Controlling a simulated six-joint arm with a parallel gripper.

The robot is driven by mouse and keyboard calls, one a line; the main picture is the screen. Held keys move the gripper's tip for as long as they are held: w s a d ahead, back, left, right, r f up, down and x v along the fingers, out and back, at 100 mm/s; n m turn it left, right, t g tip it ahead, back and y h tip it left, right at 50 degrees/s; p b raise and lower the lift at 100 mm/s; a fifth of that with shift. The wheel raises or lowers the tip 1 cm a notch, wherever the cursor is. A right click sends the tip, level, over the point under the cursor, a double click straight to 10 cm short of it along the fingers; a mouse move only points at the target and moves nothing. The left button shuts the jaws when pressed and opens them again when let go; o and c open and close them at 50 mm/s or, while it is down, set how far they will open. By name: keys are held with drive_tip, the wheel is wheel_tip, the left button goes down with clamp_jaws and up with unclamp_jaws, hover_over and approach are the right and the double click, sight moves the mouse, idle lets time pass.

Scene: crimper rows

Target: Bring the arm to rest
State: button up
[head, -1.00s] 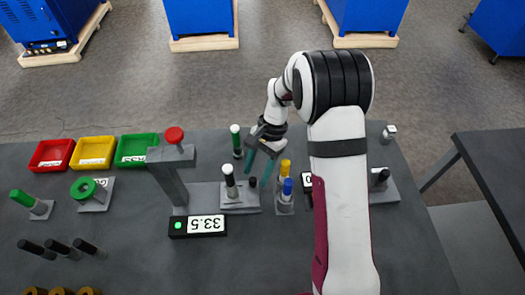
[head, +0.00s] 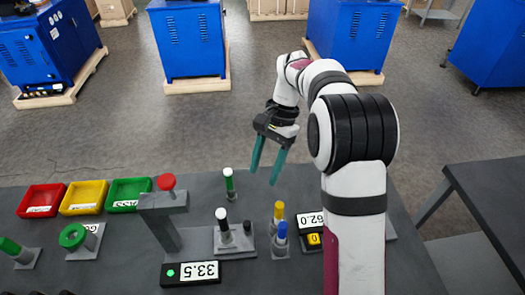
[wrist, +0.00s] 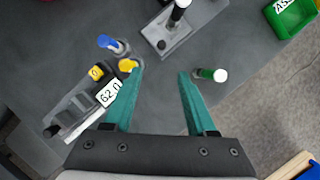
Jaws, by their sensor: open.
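My gripper (head: 267,171) hangs above the far edge of the dark table (head: 120,235), its two teal fingers spread apart with nothing between them. It also shows in the wrist view (wrist: 158,74), open and empty. A yellow-capped post (head: 278,212) and a blue-capped post (head: 281,236) stand upright near the arm. A white-capped post (head: 223,226) stands on a grey base.
A grey press with a red knob (head: 166,182) stands left of centre, behind a display reading 33.5 (head: 199,271). Another display reads 62.0 (head: 309,224). Red (head: 41,200), yellow (head: 84,197) and green (head: 129,194) trays line the far left. Air above the table is free.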

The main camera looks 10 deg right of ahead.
drive_tip(key=s+r+n+t, duration=0.1)
drive_tip(key=s+r, duration=0.2)
drive_tip(key=s, duration=0.5)
drive_tip(key=s+r+n+t, duration=0.1)
drive_tip(key=s+r, duration=0.3)
drive_tip(key=s, duration=0.4)
drive_tip(key=s+f+n+t+h, duration=0.1)
drive_tip(key=s+f, duration=0.3)
drive_tip(key=s, duration=0.8)
drive_tip(key=shift+d+f, duration=0.2)
drive_tip(key=shift+d, duration=0.25)
